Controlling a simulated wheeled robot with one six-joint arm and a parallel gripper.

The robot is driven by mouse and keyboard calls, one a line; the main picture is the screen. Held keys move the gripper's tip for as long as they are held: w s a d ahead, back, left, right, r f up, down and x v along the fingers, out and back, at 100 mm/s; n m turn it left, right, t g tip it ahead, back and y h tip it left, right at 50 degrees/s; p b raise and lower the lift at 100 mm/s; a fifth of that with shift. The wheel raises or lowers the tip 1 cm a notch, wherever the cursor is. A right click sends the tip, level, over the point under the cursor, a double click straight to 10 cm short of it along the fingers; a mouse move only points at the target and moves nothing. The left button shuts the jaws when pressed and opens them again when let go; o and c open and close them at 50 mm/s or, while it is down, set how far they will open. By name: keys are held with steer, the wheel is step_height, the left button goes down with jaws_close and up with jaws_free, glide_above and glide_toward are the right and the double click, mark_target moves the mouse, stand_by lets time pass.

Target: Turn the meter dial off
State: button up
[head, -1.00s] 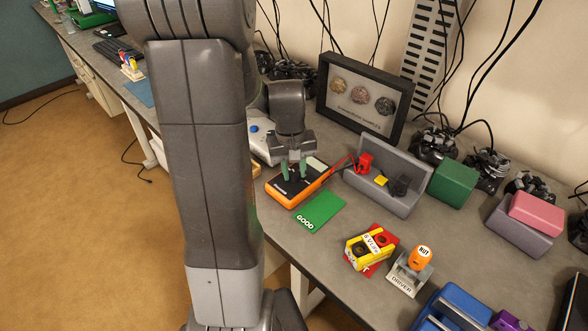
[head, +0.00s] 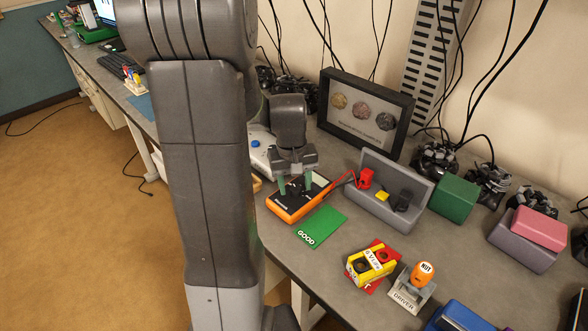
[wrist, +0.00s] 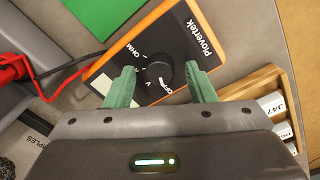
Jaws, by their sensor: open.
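The orange-and-black meter (head: 300,205) lies on the grey bench under my gripper. In the wrist view the meter (wrist: 182,22) shows its black round dial (wrist: 157,72), with OHM, V and OFF marked around it. A pale mark is on the dial's lower side, near V and OFF; I cannot tell exactly which its pointer faces. My gripper (head: 294,186) points down at the meter with its green fingers apart. In the wrist view my gripper (wrist: 161,88) is open, one finger on each side of the dial, with visible gaps and nothing held.
A green GOOD card (head: 321,225) lies in front of the meter. Red leads run to a grey bin (head: 362,203) at right. A wooden tray (wrist: 253,88) of labelled items is close beside the meter. A framed display (head: 392,145) stands behind.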

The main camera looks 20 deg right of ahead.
mark_target(292, 188)
step_height(292, 188, up, 13)
steer(key=shift+a+r, duration=0.2)
steer(key=shift+a, duration=0.25)
steer(key=shift+f, duration=0.1)
steer(key=f, duration=0.9)
steer(key=d+f, duration=0.1)
steer(key=f, duration=0.3)
steer(key=shift+f, duration=0.35)
steer(key=shift+r, duration=0.1)
